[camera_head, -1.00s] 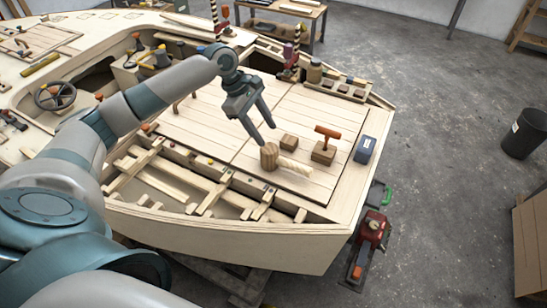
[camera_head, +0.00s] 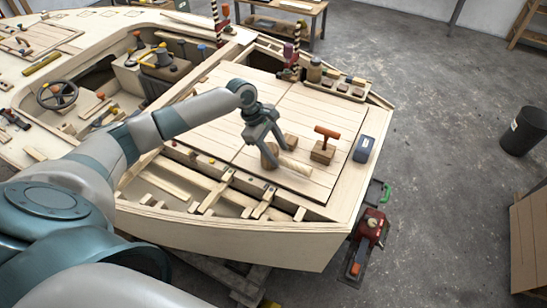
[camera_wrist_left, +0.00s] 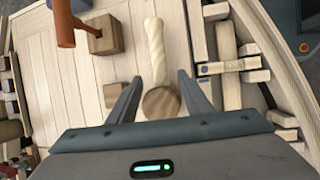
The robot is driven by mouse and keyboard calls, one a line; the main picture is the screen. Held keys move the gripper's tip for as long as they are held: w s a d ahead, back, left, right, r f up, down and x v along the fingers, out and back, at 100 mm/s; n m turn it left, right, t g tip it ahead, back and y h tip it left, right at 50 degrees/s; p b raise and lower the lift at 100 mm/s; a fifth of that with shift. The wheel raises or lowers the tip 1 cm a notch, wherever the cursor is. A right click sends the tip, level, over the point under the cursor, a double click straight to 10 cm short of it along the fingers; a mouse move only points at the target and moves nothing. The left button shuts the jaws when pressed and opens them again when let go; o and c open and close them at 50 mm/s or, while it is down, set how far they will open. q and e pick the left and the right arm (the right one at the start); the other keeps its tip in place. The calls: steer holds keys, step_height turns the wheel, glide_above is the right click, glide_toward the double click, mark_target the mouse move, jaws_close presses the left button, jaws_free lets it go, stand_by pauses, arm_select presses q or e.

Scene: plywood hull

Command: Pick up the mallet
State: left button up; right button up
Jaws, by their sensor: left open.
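The mallet lies on the plywood deck, with a round brown wooden head (camera_head: 267,158) and a pale, twisted handle (camera_head: 295,167) pointing right. In the wrist view its handle (camera_wrist_left: 155,50) points away from me and its head (camera_wrist_left: 160,103) appears between the fingers. My left gripper (camera_head: 278,158) is open over the mallet, partly hiding the head in the head view. The wrist view shows the open fingers (camera_wrist_left: 159,82) on either side, with a gap to each. My right gripper is not in view.
Open hull framing (camera_head: 215,190) lies on the near side. Deck planks (camera_head: 225,140) to the left are clear.

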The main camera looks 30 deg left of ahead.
mark_target(282, 159)
arm_select(q)
steer(key=shift+p+x, duration=0.65)
steer(key=shift+x, duration=2.25)
jaws_close()
